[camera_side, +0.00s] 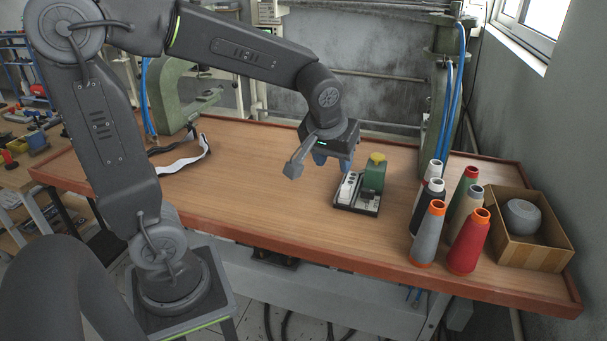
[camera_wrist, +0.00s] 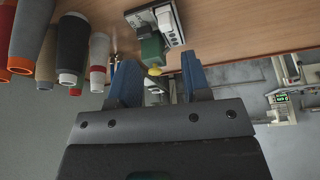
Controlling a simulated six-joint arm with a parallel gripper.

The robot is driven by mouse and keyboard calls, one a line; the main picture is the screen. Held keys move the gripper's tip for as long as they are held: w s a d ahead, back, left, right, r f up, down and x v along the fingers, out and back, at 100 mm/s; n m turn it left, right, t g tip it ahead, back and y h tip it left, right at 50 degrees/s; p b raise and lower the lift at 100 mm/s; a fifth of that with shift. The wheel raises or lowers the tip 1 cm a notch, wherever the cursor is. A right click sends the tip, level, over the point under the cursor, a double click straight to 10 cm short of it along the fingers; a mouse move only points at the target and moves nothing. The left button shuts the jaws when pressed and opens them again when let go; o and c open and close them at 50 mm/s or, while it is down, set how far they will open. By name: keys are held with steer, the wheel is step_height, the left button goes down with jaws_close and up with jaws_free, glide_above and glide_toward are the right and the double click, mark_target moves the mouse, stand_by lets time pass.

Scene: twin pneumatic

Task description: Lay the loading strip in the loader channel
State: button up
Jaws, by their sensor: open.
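A small loader (camera_side: 371,178) stands on the bench right of centre, with a green block, a yellow knob and a dark base plate. A white piece with dark spots (camera_side: 348,187) lies along its left side; I cannot tell whether this is the loading strip or part of the loader. The loader also shows upside down in the wrist view (camera_wrist: 152,47), beyond the fingers. My gripper (camera_side: 333,163) is open, its blue fingers apart above and just behind the loader. In the wrist view, nothing shows between the fingertips (camera_wrist: 157,75) except background and the yellow knob beyond.
Several thread cones (camera_side: 466,243) stand right of the loader, beside an open cardboard box (camera_side: 530,247). A white and black strap (camera_side: 187,160) lies at the bench's back left. A raised rim edges the bench (camera_side: 270,185), which is clear left of the loader.

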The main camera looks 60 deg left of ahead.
steer(key=s+d+r+m+t+h, duration=0.1)
steer(key=s+d+m, duration=0.2)
steer(key=s, duration=0.3)
steer(key=s+d+r+m+h, duration=0.1)
steer(key=s+d+m, duration=0.2)
steer(key=s, duration=0.4)
steer(key=shift+s+r+m+t+h, duration=0.3)
steer(key=shift+r+m+t, duration=0.1)
steer(key=shift+m, duration=0.1)
steer(key=shift+o, duration=0.3)
stand_by(0.4)
